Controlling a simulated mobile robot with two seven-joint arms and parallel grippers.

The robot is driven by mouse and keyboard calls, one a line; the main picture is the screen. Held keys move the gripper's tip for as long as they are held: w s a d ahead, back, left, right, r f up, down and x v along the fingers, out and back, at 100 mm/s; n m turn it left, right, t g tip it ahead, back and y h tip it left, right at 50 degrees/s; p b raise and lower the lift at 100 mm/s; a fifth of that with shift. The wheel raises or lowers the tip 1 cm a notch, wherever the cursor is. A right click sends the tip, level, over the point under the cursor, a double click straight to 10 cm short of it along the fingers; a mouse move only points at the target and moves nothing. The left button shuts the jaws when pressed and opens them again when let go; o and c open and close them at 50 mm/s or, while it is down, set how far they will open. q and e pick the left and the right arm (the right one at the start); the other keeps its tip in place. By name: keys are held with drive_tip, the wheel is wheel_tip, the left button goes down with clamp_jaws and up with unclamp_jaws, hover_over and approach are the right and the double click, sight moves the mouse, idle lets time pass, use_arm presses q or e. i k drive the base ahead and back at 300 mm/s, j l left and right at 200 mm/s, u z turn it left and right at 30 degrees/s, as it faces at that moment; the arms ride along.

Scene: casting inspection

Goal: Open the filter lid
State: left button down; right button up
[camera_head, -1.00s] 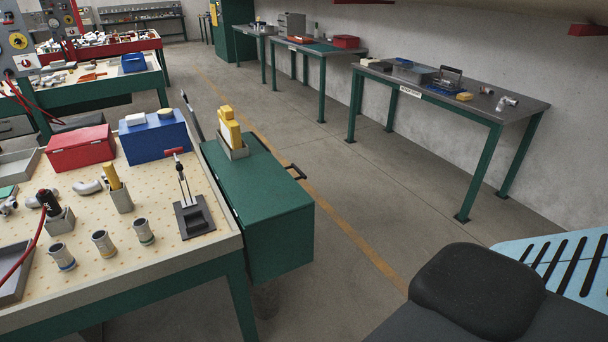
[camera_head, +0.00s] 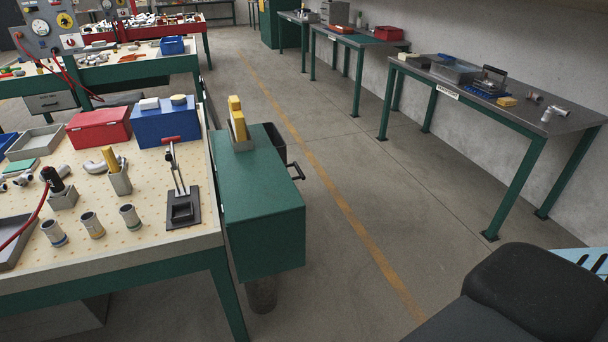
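No part that I can surely call the filter lid is distinguishable. On the dark table (camera_head: 530,116) at the right stands a small device with a blue base (camera_head: 479,92) and a dark upper part (camera_head: 492,76); I cannot tell whether this is the filter or how its lid stands. A grey open box (camera_head: 455,72) stands left of it. A yellow block (camera_head: 507,101) and small grey metal pipe parts (camera_head: 552,113) lie to its right. Neither of my grippers is in view.
A workbench (camera_head: 140,248) with a red box (camera_head: 100,127), a blue box (camera_head: 166,124) and a clamp (camera_head: 181,207) fills the left. A green cabinet (camera_head: 258,205) adjoins it. A dark padded shape (camera_head: 540,290) fills the lower right. The floor (camera_head: 350,180) between is clear.

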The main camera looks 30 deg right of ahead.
sight(253, 184)
drive_tip(key=k+l, duration=0.1)
drive_tip(key=l, duration=0.4)
drive_tip(key=k+l, duration=0.1)
drive_tip(key=l, duration=0.9)
drive_tip(key=k+l+u, duration=0.1)
drive_tip(key=l, duration=0.45)
drive_tip(key=k+l, duration=0.15)
drive_tip(key=l, duration=0.35)
drive_tip(key=i+l+u, duration=0.15)
drive_tip(key=i+l, duration=0.6)
drive_tip(key=i, duration=0.05)
